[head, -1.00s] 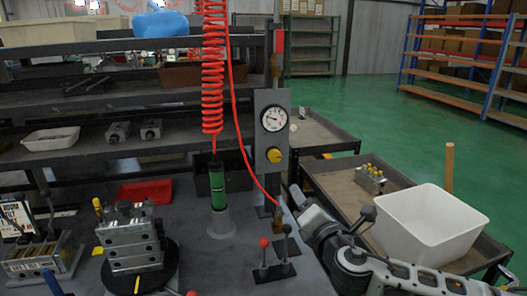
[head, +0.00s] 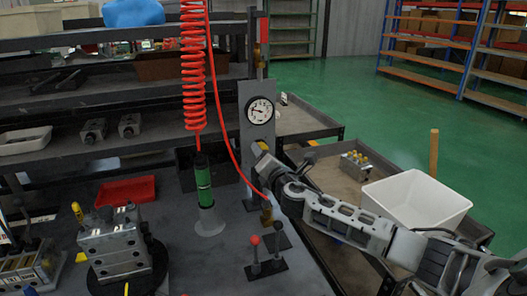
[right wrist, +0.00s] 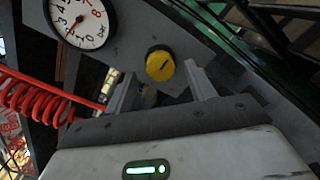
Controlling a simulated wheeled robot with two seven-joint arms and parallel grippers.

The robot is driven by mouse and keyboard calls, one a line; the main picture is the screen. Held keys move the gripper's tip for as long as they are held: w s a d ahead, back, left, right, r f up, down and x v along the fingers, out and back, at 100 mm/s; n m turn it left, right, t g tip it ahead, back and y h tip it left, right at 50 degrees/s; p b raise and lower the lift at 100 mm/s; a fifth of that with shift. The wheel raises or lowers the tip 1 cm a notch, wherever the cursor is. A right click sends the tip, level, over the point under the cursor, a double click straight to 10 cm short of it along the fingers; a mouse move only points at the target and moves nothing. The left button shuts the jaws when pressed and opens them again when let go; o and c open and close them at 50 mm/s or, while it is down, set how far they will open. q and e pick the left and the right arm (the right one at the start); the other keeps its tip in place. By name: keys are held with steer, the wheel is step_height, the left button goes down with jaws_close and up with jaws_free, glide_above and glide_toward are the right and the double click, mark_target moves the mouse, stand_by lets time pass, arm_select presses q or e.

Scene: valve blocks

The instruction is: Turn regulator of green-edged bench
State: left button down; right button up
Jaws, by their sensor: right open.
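The regulator is a grey upright panel (head: 246,98) with a white round gauge (head: 260,110) above a yellow knob (head: 257,149). My right gripper (head: 266,168) is at the knob and partly hides it in the head view. In the right wrist view the yellow knob (right wrist: 160,65), with a dark line on its face, sits beyond and between the open fingertips (right wrist: 158,78). A gap seems to remain between the fingers and the knob. The gauge (right wrist: 82,22) is at upper left there. My left gripper is not in view. I cannot make out a green bench edge.
A red coiled hose (head: 193,75) hangs left of the panel above a green-and-black tool (head: 203,183). Two levers (head: 266,262) stand in front. A grey valve block (head: 115,245) is at left. A white bin (head: 415,203) stands on the right cart.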

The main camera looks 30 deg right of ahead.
steer(key=shift+x, duration=1.15)
steer(key=c, duration=1)
